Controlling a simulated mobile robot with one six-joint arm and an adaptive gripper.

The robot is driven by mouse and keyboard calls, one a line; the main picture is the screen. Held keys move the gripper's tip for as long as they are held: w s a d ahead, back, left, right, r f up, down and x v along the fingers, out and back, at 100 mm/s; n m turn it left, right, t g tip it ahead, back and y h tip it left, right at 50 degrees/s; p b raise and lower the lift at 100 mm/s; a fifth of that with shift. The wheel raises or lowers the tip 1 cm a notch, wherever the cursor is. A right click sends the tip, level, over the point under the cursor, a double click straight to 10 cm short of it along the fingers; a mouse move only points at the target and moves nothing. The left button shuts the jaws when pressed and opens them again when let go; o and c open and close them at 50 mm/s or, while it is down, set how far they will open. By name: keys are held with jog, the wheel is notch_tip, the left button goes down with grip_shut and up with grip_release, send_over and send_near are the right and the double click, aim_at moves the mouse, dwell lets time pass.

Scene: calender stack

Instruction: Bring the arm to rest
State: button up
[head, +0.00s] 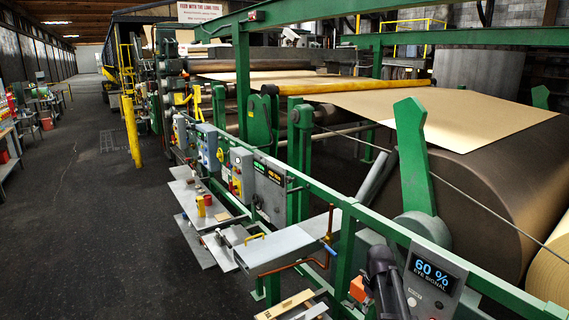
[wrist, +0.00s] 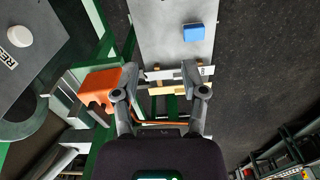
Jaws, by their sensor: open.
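My gripper (wrist: 155,78) is open in the wrist view, its two grey fingers spread with nothing held between them. An orange block-like part (wrist: 100,88) is just beside the left finger, outside the jaws; I cannot tell whether they touch. An orange part (head: 357,289) also shows in the head view, right beside my dark arm. There the arm stands at the bottom right, in front of the green rail (head: 345,225), and its fingertips cannot be made out.
A display panel reading "60 % EYE SIGNAL" (head: 431,280) is close to my arm's right. A grey plate (wrist: 165,30) with a blue block (wrist: 195,32) lies ahead of the fingers. The large roll (head: 480,170) fills the right side. The dark floor (head: 90,220) at left is open.

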jog(key=s+a+f+m+b, duration=0.2)
jog(key=s+a+f+b, duration=0.3)
jog(key=s+f+b, duration=0.2)
jog(key=s+a+f+m+b, duration=0.3)
jog(key=s+a+f+b, duration=0.2)
jog(key=f+b, duration=0.3)
jog(key=shift+s+f+m, duration=0.3)
jog(key=shift+s+f, duration=0.3)
jog(key=shift+s, duration=0.3)
dwell(0.5)
